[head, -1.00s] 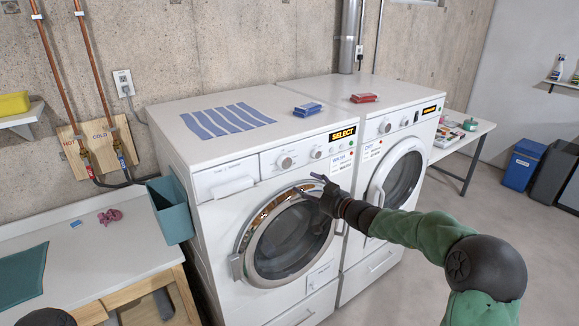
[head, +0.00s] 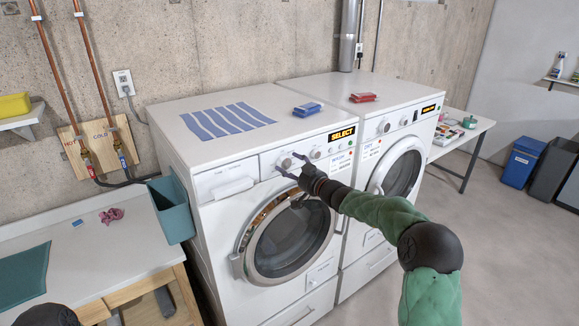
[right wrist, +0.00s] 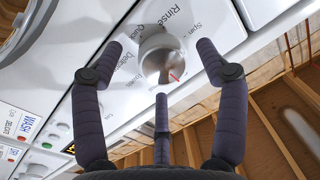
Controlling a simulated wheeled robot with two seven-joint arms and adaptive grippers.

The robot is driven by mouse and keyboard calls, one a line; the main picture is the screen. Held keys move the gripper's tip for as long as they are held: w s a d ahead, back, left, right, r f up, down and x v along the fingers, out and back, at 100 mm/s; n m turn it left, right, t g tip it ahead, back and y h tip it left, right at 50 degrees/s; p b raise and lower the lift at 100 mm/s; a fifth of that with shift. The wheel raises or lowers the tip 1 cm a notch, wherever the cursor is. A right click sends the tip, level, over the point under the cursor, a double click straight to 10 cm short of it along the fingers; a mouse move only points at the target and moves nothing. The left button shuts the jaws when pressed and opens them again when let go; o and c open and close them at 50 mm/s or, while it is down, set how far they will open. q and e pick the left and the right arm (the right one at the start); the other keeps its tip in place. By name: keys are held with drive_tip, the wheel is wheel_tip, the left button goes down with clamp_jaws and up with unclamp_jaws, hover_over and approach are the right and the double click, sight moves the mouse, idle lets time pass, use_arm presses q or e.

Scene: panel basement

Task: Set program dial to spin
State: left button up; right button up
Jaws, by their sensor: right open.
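The washer (head: 225,222) is the left white machine, with a display reading SELECT. A silver program dial (head: 285,161) sits on its front panel. In the right wrist view the dial (right wrist: 160,60) shows large, with a red mark on its lower right. Labels around it include Rinse and what looks like Spin (right wrist: 196,29), up and right of the dial. My right gripper (head: 287,165) is open in front of the dial. In the right wrist view its fingers (right wrist: 160,49) spread to both sides of the dial; I cannot tell whether they touch it.
A second knob (head: 315,153) is just right of the dial. The dryer (head: 345,92) stands close on the right.

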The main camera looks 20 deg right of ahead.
drive_tip(key=shift+w+a, duration=0.2)
drive_tip(key=shift+w, duration=0.15)
drive_tip(key=c, duration=1.1)
drive_tip(key=shift+f, duration=0.1)
drive_tip(key=shift+c, duration=0.3)
drive_tip(key=shift+f, duration=0.1)
